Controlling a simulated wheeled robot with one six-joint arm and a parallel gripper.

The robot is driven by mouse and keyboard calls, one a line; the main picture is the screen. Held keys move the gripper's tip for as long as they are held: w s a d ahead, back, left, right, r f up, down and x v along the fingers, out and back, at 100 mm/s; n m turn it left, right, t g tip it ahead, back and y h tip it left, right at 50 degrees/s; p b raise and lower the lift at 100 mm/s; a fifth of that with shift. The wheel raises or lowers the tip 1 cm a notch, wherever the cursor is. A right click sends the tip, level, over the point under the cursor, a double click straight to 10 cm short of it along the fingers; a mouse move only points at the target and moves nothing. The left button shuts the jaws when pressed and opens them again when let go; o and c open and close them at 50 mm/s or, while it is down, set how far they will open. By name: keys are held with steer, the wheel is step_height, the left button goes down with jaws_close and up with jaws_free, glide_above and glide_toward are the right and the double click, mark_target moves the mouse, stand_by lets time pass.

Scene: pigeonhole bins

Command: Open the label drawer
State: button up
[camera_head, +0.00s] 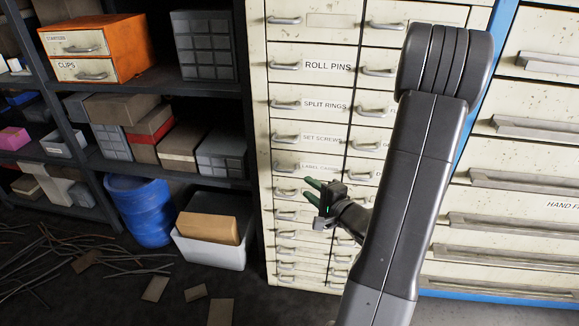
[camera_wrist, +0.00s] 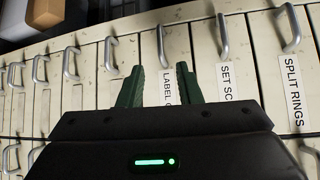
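The label drawer (camera_head: 315,167) is a cream drawer in the left column of the cabinet, below the set screws drawer, and it looks shut. Its label, beginning "LABEL C", is partly hidden behind my gripper in the wrist view. The drawer's metal handle (camera_wrist: 163,46) shows there just beyond my fingertips, roughly between them; it also shows in the head view (camera_head: 287,168). My gripper (camera_head: 306,188) has two green fingers, parted with nothing between them, in front of the drawer faces just below the label. It also shows open in the wrist view (camera_wrist: 160,68).
The set screws drawer (camera_head: 318,138) and split rings drawer (camera_head: 318,104) are above, with similar handles close by. Unlabelled drawers lie below. A blue barrel (camera_head: 143,212) and a grey bin (camera_head: 213,253) stand left of the cabinet. Rods and flat pieces litter the floor.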

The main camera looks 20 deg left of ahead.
mark_target(284, 170)
steer(key=x, duration=1.3)
steer(key=shift+s, duration=0.1)
jaws_close()
